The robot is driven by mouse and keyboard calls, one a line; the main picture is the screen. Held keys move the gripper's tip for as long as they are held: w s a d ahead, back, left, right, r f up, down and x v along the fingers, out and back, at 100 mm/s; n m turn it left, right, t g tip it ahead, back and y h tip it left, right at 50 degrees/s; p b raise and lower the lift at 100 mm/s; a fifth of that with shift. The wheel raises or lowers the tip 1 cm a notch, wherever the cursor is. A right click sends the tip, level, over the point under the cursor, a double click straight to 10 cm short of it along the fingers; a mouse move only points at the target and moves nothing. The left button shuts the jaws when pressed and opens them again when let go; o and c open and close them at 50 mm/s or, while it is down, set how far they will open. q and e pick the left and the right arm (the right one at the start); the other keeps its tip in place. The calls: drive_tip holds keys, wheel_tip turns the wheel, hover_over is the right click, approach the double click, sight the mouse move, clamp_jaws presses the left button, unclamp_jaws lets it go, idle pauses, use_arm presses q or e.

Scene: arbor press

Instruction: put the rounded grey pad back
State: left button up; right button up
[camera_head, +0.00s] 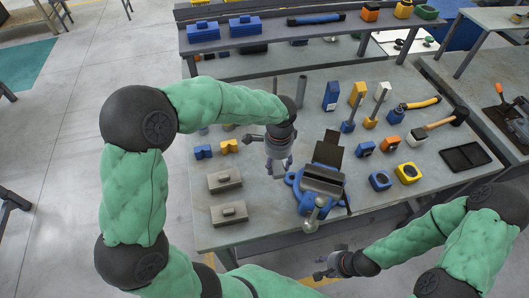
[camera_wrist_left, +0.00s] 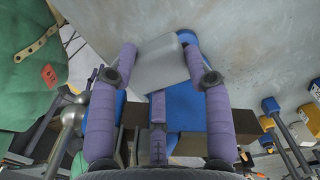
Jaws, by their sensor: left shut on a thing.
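In the left wrist view, a smooth grey pad (camera_wrist_left: 160,64) with rounded corners sits between the two purple-grey fingers of my left gripper (camera_wrist_left: 161,58), which is shut on it. In the head view, my left gripper (camera_head: 279,168) points down over the bench, just left of the blue vise (camera_head: 320,183). I cannot make out the pad there apart from the gripper. The blue vise body (camera_wrist_left: 184,107) shows below the pad in the left wrist view. My right gripper (camera_head: 324,268) is off the bench's front edge, with its fingers apart and nothing visible between them.
Two grey blocks with raised tops, one behind (camera_head: 225,180) and one in front (camera_head: 229,212), lie at the bench's left. Blue and yellow blocks (camera_head: 407,172), hammers (camera_head: 440,125) and a black tray (camera_head: 465,157) lie right of the vise. A shelf (camera_head: 290,38) runs along the back.

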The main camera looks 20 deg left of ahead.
use_arm(q)
drive_tip(key=w+a+f+b, duration=0.1)
drive_tip(key=w+a+f, duration=0.3)
drive_tip(key=w+a, duration=0.25)
hover_over(260, 159)
drive_tip(key=f, duration=0.3)
drive_tip(key=d+f+b, duration=0.1)
drive_tip(key=shift+s+f, duration=0.35)
drive_tip(key=shift+s, duration=0.05)
drive_tip(key=shift+w+a+f, duration=0.25)
drive_tip(key=shift+a+f, duration=0.1)
drive_tip(key=shift+f, duration=0.2)
drive_tip(key=shift+w+f+b, duration=0.1)
drive_tip(key=shift+f+b, duration=0.3)
drive_tip(key=shift+f, duration=1.15)
drive_tip(key=shift+f, duration=0.1)
drive_tip(key=o, duration=1.1)
drive_tip(key=shift+f, duration=0.1)
wheel_tip(260, 159, up, 12)
drive_tip(key=shift+r+p, duration=0.2)
drive_tip(key=shift+p, duration=0.9)
